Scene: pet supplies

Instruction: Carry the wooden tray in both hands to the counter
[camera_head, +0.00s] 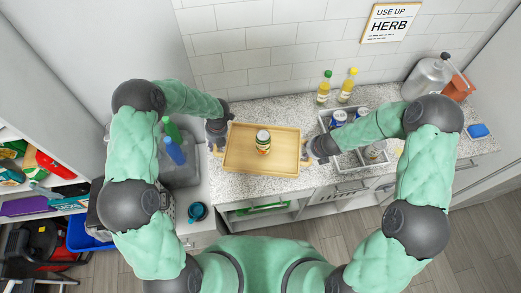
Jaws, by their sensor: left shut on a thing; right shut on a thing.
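The wooden tray (236,162) is light brown and rectangular, with a raised rim. It appears level, over the speckled counter (256,113) at its front edge. I cannot tell whether it touches the counter. A can (263,142) with a coloured label stands upright on the tray, near its middle. My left gripper (217,148) is shut on the tray's left side. My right gripper (306,158) is shut on the tray's right side. The fingertips are small and partly hidden at the tray's edges.
Two bottles, one with a green cap (324,88) and one yellow (348,86), stand behind to the right. Blue and green bottles (174,151) are left. A blue cup (198,211) is lower left.

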